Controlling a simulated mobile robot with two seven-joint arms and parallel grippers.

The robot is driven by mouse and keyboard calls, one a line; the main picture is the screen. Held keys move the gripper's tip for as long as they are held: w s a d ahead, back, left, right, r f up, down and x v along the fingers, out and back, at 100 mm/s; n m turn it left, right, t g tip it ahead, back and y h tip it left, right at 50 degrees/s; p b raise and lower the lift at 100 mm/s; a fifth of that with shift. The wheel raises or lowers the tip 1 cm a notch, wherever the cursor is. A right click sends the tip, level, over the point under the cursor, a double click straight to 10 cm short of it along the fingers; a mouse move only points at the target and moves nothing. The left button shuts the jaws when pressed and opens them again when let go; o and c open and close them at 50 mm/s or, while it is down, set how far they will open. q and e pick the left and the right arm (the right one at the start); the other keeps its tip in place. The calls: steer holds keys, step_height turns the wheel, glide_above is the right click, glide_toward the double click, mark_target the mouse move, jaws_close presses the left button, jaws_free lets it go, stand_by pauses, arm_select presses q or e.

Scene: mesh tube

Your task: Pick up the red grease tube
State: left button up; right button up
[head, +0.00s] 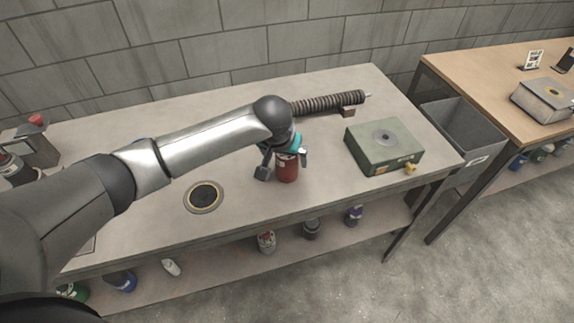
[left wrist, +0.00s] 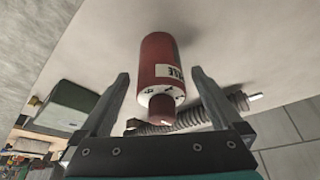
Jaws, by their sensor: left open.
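The red grease tube (head: 287,168) stands upright on the grey workbench (head: 130,221). In the left wrist view the red grease tube (left wrist: 162,70) shows a white label and a pale shoulder with a narrower red end. My left gripper (head: 284,166) is at the tube in the head view, with one finger on each side of it. In the left wrist view my left gripper (left wrist: 160,95) is open, with gaps between the fingers and the tube. Part of the tube's top is hidden by the gripper in the head view. My right gripper is not in view.
A ribbed dark hose (head: 328,103) lies behind the tube. A green box (head: 384,146) stands to the right, and a round black disc (head: 204,196) lies to the left. A grey bin (head: 462,133) is between the benches. Several bottles stand on the lower shelf (head: 345,238).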

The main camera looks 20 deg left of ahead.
arm_select(q)
steer(key=shift+b+x, duration=0.3)
steer(key=shift+x, duration=1)
steer(key=shift+c, duration=0.2)
steer(key=c, duration=1.4)
jaws_close()
steer(key=shift+r, duration=0.15)
